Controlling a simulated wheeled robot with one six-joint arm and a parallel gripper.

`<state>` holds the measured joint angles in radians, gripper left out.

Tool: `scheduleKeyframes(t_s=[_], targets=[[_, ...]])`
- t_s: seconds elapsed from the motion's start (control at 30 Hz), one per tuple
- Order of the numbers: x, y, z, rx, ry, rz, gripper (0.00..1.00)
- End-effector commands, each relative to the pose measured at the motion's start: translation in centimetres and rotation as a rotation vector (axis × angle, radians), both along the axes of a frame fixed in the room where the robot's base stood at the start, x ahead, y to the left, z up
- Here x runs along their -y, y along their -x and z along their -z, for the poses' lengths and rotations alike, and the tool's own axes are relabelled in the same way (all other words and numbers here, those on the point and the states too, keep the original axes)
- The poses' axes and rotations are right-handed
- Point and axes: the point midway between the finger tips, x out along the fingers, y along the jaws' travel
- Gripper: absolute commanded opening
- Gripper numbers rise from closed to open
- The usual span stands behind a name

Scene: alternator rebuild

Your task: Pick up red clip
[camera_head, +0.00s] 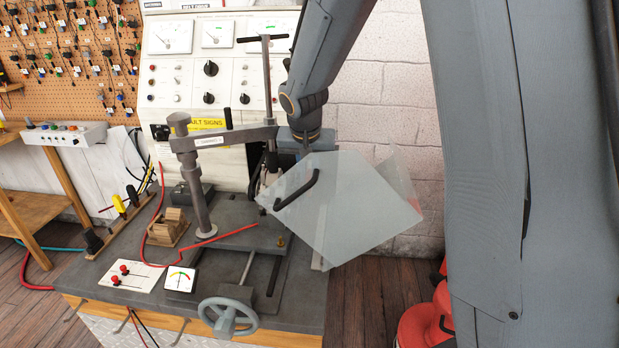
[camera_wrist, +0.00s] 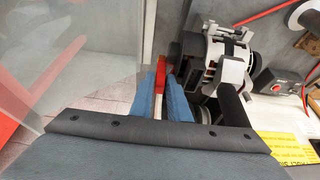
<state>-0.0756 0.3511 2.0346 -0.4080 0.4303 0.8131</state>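In the wrist view, a small red piece that looks like the red clip (camera_wrist: 161,72) sits between the tips of my blue gripper fingers (camera_wrist: 160,82). The fingers are close together, one on each side of it, and appear shut on it. A pale strip shows below the red between the fingers. The clip is just left of the metal alternator-like part (camera_wrist: 228,50). In the head view, my gripper (camera_head: 292,148) is beside the test stand, partly behind the clear shield, and the clip cannot be made out there.
A clear shield (camera_head: 350,205) with a black handle stands close in front of my gripper. A post and clamp bar (camera_head: 195,180) stand left of it. Red leads (camera_head: 210,238) cross the bench. A yellow clip (camera_head: 118,203) stands on the bench's left side. A handwheel (camera_head: 228,317) is at the front.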

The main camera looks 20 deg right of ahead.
Motion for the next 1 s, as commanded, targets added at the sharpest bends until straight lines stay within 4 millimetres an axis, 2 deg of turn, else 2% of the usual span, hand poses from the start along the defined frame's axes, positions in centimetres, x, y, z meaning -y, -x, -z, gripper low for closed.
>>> scheduleKeyframes(t_s=[0.1, 0.27, 0.47, 0.57, 1.0], targets=[[0.2, -0.4, 1.1, -0.002, 0.000, 0.001, 0.16], [0.3, -0.7, 1.8, 0.000, 0.000, 0.001, 0.16], [0.3, -0.7, 1.9, 0.000, 0.000, 0.001, 0.16], [0.3, -0.7, 1.9, 0.000, 0.000, 0.001, 0.00], [0.3, -0.8, 1.4, 0.002, 0.000, 0.001, 0.00]])
